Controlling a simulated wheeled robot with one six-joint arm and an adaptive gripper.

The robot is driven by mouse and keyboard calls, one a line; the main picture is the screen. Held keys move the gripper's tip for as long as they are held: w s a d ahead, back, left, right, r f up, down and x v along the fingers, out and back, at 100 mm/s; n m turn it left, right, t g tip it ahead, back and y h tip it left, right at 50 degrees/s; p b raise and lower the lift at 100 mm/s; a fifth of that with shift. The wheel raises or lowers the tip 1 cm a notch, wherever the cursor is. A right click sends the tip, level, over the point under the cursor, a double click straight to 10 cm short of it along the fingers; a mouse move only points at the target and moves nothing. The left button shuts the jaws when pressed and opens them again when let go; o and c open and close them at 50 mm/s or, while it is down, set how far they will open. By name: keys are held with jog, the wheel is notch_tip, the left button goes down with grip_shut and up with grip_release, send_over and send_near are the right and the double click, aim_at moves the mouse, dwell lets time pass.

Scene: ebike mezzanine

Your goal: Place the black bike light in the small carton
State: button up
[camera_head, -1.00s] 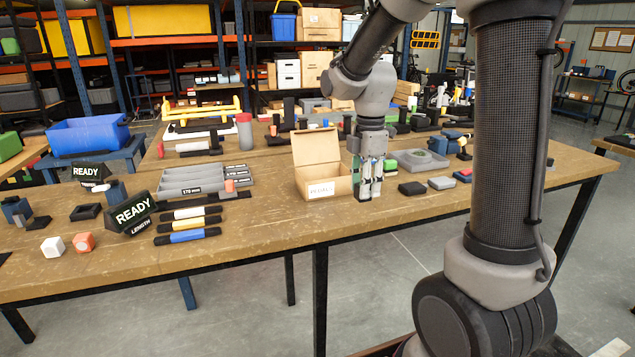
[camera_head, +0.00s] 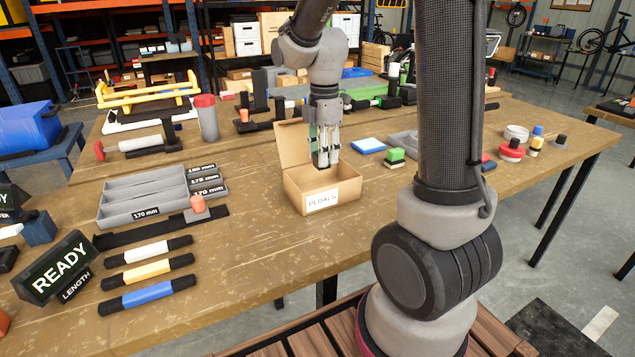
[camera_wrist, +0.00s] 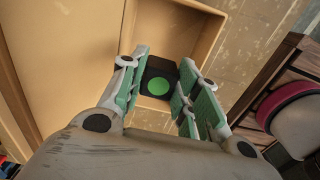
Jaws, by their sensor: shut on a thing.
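The small open carton (camera_head: 345,195) stands on the bench with its lid raised at the back and a PEDALS label on its front. My gripper (camera_head: 325,163) points down into its opening, fingertips at about rim height or just below. In the wrist view my gripper (camera_wrist: 166,72) is shut on the black bike light (camera_wrist: 148,68), a dark block with a round green face. The carton (camera_wrist: 212,25) lies around and beneath it there.
Right of the carton are a blue-and-white block (camera_head: 368,146) and a green-topped block (camera_head: 396,156). Grey trays (camera_head: 155,195) and coloured bars (camera_head: 148,270) lie to the left. The bench in front of the carton is clear.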

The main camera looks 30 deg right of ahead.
notch_tip(320, 180, down, 8)
jog(key=shift+r, duration=0.1)
jog(key=shift+f, duration=0.2)
jog(key=o, duration=1)
notch_tip(320, 180, up, 12)
jog(key=s+r+m+t, duration=0.1)
jog(key=s+r+m, duration=0.1)
jog(key=s+m, duration=0.4)
jog(key=s+d+r+m+t, duration=0.1)
jog(key=s+r+m, duration=0.2)
jog(key=s+m, duration=0.3)
jog(key=s+r+m+t, duration=0.2)
jog(key=s+m, duration=0.4)
jog(key=s, duration=0.2)
jog(key=shift+d+r, duration=0.15)
jog(key=shift+d, duration=0.15)
